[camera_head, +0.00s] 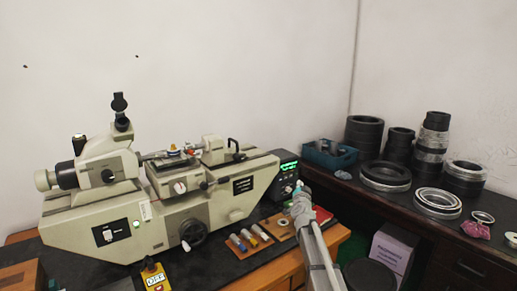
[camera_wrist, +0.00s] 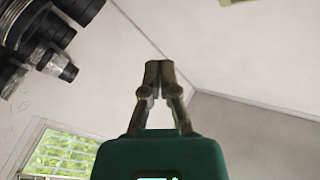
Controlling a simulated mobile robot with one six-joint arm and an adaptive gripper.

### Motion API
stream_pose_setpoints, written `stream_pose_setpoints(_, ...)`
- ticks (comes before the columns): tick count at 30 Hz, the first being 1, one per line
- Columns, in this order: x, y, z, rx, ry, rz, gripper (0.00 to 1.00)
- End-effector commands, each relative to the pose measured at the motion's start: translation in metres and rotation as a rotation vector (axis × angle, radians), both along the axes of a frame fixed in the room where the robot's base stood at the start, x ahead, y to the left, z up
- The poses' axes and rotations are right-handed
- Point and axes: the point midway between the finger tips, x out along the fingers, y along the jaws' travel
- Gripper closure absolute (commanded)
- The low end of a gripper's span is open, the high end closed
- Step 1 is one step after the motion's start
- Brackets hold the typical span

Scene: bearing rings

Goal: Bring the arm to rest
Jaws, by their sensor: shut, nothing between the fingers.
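My gripper (camera_wrist: 159,74) points into open air in the wrist view. Its two fingertips meet and nothing is between them. The green gripper body fills the bottom of that view. In the head view my grey arm (camera_head: 316,250) rises from the bottom edge, in front of the bench's right part. I cannot make out the fingers clearly there.
A large beige measuring machine (camera_head: 165,215) stands on the left bench. Small coloured tubes (camera_head: 248,239) lie before it. Black and steel bearing rings (camera_head: 437,202) and a blue crate (camera_head: 330,154) stand on the right bench. A box (camera_head: 392,250) is below.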

Motion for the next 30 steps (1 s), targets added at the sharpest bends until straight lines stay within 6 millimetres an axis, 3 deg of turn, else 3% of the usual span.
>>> stream_pose_setpoints(8,-0.022,0.019,-0.018,-0.055,0.096,0.106,1.00)
stream_pose_setpoints(14,-0.052,0.037,-0.044,-0.122,0.232,0.223,1.00)
stream_pose_setpoints(22,-0.121,0.055,-0.098,-0.238,0.523,0.395,1.00)
stream_pose_setpoints(30,-0.207,0.051,-0.150,-0.337,0.858,0.499,1.00)
